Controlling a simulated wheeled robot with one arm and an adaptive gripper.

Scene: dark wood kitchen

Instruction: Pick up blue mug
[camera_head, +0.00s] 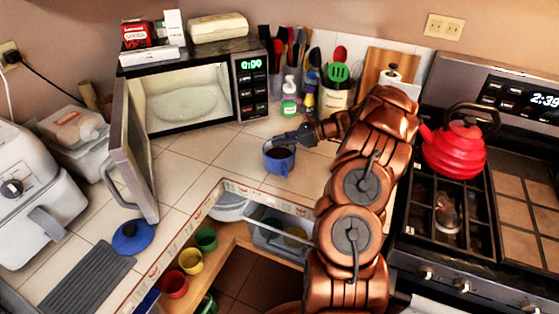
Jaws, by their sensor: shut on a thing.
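The blue mug (279,160) is on or just above the tiled counter, in front of the open microwave and right of its door. It looks upright, with a dark inside. My gripper (286,141) reaches in from the right and is shut on the mug's rim at its far side. The fingertips are small and partly merge with the mug's edge. I cannot tell whether the mug's base touches the counter.
A microwave (243,112) stands behind with its door (134,150) swung open to the left. A soap bottle (289,97) and utensil holders are behind the mug. A blue lid (132,237) lies at the left. An open drawer with coloured cups (190,260) is below. A red kettle (455,150) sits on the stove.

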